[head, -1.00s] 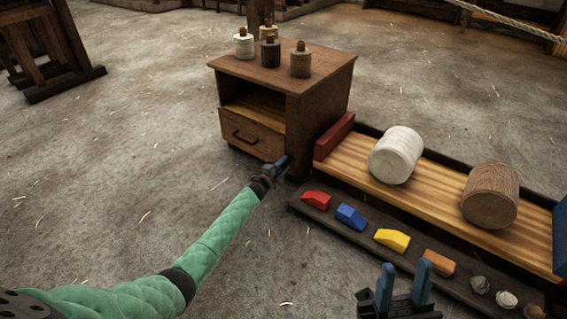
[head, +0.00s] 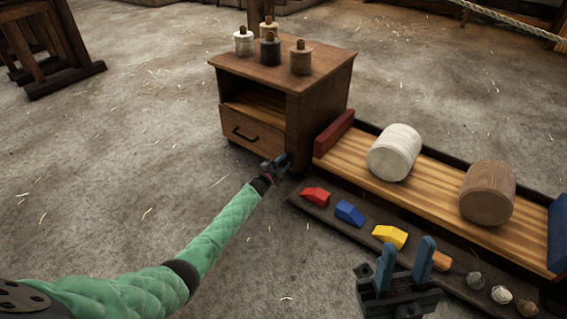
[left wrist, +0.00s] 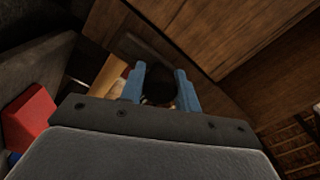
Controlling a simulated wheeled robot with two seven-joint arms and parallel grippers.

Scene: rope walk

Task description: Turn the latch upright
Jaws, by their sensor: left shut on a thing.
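My left gripper (head: 279,164) is low at the front right corner of the wooden cabinet, near the left end of the long trough. In the left wrist view its blue fingers (left wrist: 160,88) are shut on a dark, rounded piece, the latch (left wrist: 158,86). The latch is in shadow and partly covered by the fingers, so its tilt cannot be told. In the head view the gripper hides it. My right gripper (head: 406,256) is open and empty at the lower right, its blue fingers apart and pointing up, in front of the trough's near ledge.
The cabinet (head: 310,108) has a drawer, an open shelf and several corked bottles on top. The trough (head: 340,158) holds a white roll (head: 395,152) and a brown roll (head: 487,193). Coloured blocks, including red (head: 315,196), and stones lie on its ledge.

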